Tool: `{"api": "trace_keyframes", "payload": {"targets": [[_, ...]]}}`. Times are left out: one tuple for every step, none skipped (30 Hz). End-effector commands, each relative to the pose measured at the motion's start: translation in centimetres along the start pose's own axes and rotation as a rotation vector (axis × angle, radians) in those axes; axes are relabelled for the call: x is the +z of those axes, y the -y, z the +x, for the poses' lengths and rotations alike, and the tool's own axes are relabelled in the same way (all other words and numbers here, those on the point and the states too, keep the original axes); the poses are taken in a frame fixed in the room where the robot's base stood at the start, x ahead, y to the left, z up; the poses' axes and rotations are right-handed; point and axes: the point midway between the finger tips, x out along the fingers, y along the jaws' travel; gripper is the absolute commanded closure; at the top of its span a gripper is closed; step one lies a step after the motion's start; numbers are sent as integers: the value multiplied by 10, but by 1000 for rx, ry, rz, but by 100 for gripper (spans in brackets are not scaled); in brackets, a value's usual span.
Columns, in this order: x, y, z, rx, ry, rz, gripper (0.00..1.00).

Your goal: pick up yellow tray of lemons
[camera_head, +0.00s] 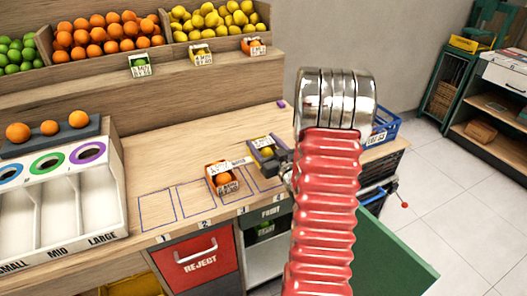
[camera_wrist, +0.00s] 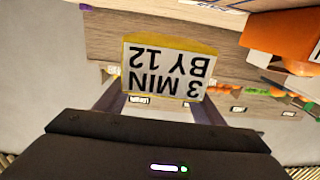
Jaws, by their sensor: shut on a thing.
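A small yellow tray (camera_head: 262,146) with lemons in it is at the right part of the wooden counter, behind the outlined slot marked 4. My gripper (camera_head: 272,158) is shut on it, and my red ribbed arm hides space to its right. In the wrist view the tray (camera_wrist: 170,42) sits between the fingers. Its white label (camera_wrist: 165,72) reads "3 MIN BY 12" upside down. The lemons are hidden there. I cannot tell clearly whether the tray touches the counter.
An orange tray (camera_head: 222,180) stands close to the left, on slot 3. Slots 1 and 2 (camera_head: 175,203) are empty. A white sorter (camera_head: 60,180) stands at left. Fruit bins (camera_head: 110,40) and small trays line the back shelf. A blue crate (camera_head: 383,128) is right of my arm.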

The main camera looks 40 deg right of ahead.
Motion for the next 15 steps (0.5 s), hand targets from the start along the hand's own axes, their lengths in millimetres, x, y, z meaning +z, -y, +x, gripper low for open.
{"api": "trace_keyframes", "payload": {"targets": [[-10,0,0,0,-4,-4,65],[-14,0,0,0,-3,-4,65],[-20,0,0,1,-4,-3,65],[-24,0,0,1,-4,-2,65],[-27,0,0,1,-3,-2,65],[-32,0,0,1,-3,-3,65],[-35,0,0,1,-3,-3,65],[-37,-1,0,1,-3,-2,65],[-40,-1,0,1,-3,-2,65],[-42,-1,0,1,-2,-1,65],[-44,-1,0,1,-2,-1,65],[-45,-1,0,1,-1,-1,65],[-46,-1,0,1,-1,-1,65],[-46,-1,0,1,-1,-1,65],[-47,0,0,1,-1,-1,65]]}}
